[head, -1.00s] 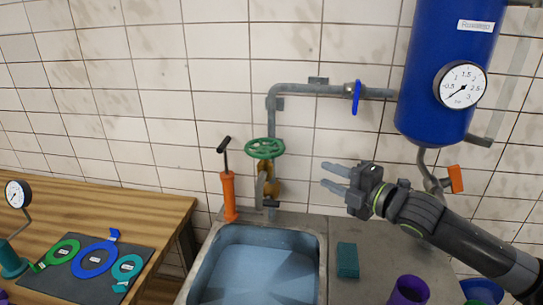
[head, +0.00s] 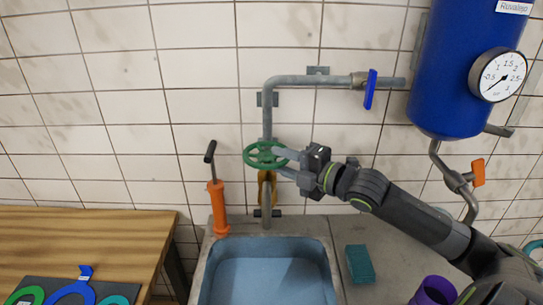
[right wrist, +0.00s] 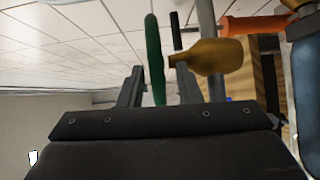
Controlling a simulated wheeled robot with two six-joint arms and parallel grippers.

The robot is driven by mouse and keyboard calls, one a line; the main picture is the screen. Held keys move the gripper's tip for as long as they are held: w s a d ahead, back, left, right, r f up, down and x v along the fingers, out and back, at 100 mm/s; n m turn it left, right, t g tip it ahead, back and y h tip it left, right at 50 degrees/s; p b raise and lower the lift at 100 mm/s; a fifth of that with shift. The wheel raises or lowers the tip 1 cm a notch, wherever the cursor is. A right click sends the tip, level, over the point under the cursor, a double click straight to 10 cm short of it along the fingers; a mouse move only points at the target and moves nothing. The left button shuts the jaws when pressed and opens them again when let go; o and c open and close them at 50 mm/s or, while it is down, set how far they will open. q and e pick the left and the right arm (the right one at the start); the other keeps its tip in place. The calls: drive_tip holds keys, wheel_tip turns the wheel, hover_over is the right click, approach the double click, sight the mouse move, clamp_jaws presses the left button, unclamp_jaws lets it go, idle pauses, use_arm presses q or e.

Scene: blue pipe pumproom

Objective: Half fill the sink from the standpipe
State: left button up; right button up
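The standpipe (head: 267,130) rises behind the sink, with a green handwheel (head: 262,155) on a brass valve (head: 266,190). The sink (head: 325,262) stands below it; its basin looks blue inside, and I cannot tell the water level. My right gripper (head: 283,162) is at the right side of the handwheel. In the right wrist view the fingers (right wrist: 158,88) are open, with the handwheel (right wrist: 154,50) edge-on between them and gaps visible on both sides. The brass valve (right wrist: 215,57) lies just beyond one finger. My left gripper is not in view.
An orange hand pump (head: 217,205) stands left of the standpipe. A blue-handled valve (head: 370,90) sits on the upper pipe, near a blue tank (head: 460,80) with a gauge (head: 498,75). A teal sponge (head: 359,264) and purple cup (head: 434,291) are on the right counter.

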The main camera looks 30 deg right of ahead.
drive_tip(key=shift+s+d+r, duration=0.1)
drive_tip(key=shift+s, duration=0.1)
clamp_jaws()
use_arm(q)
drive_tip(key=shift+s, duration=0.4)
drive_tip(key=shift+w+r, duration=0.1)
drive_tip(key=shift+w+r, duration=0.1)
use_arm(e)
drive_tip(key=shift+r+h+p, duration=0.1)
drive_tip(key=shift+h+p, duration=0.2)
drive_tip(key=shift+s+a+m+t+h+p, duration=0.1)
drive_tip(key=shift+a+m+t+h+p, duration=0.2)
drive_tip(key=shift+m+h, duration=0.25)
drive_tip(key=shift+a+m+t+h+p, duration=0.2)
drive_tip(key=shift+a+m+h+p, duration=0.05)
drive_tip(key=shift+m+h+p, duration=0.25)
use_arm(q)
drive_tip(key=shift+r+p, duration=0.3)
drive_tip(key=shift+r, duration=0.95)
use_arm(e)
drive_tip(key=shift+a+m+h, duration=0.25)
drive_tip(key=shift+m+h, duration=0.4)
drive_tip(key=shift+h, duration=0.35)
drive_tip(key=shift+a+m+h, duration=0.3)
drive_tip(key=shift+m+h, duration=0.35)
drive_tip(key=shift+h, duration=0.4)
drive_tip(key=shift+a+m+h, duration=0.25)
drive_tip(key=shift+m+h, duration=0.4)
drive_tip(key=shift+h, duration=0.75)
